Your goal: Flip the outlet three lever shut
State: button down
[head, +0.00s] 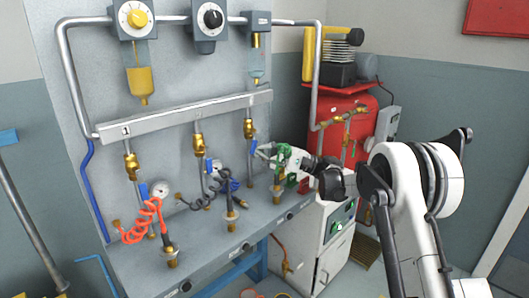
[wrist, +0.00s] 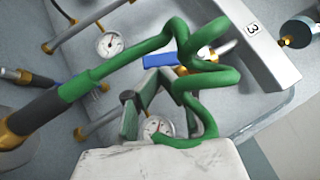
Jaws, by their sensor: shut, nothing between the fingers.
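The outlet three lever is a small blue handle (head: 253,146) below the brass valve of the third drop, at the right end of the manifold. In the wrist view the blue lever (wrist: 160,60) lies just past my fingertips, partly behind the green coiled hose. My gripper (head: 264,150) is shut and empty, close to the lever at its right. In the wrist view my gripper (wrist: 150,88) is partly covered by the hose. I cannot tell whether the fingertips touch the lever. A label reading 3 (wrist: 252,29) shows on the manifold bar.
The green hose (wrist: 205,75) loops across my gripper and wrist. A gauge (wrist: 158,127) shows behind the fingers. Outlets with a red hose (head: 146,219) and a dark hose (head: 208,190) stand to the left. A red tank (head: 335,112) and white cabinet (head: 325,232) stand at the right.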

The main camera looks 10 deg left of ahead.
jog(key=shift+s+a, duration=0.1)
jog(key=shift+s+a, duration=0.7)
jog(key=shift+s, duration=0.3)
jog(key=v, duration=1.2)
